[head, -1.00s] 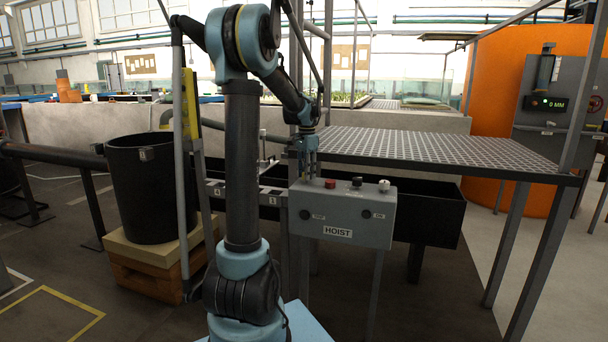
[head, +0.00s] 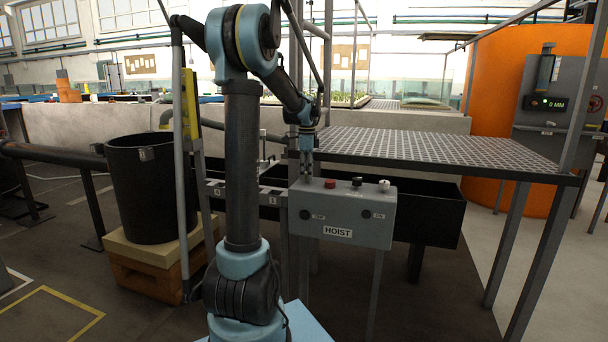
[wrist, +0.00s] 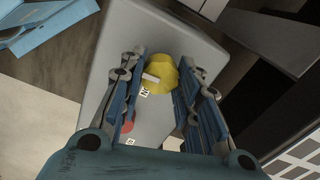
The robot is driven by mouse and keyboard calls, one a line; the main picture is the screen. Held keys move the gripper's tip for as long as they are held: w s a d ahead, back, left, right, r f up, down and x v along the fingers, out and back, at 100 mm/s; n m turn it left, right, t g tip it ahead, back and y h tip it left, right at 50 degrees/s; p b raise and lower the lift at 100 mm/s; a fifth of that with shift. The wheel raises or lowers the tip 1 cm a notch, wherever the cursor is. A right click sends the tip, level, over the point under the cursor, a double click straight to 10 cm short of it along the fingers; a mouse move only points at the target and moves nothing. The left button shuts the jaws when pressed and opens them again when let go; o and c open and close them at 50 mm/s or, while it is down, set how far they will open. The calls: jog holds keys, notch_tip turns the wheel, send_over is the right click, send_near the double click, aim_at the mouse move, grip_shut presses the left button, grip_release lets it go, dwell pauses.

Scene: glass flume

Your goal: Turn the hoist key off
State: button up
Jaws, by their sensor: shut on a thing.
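In the head view the knob is hidden by the fingers.
A red button (head: 330,184), a black knob (head: 357,181) and a white knob (head: 384,185) stand along the box top. The grating platform (head: 440,150) and its rails are close behind. A black bin (head: 150,195) stands on a pallet at left.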

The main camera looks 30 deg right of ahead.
aim_at(306, 172)
jog(key=shift+m, duration=0.3)
jog(key=o, duration=1.1)
jog(key=shift+c, duration=0.2)
jog(key=shift+r, duration=0.1)
notch_tip(306, 172, up, 12)
jog(key=shift+w, duration=0.1)
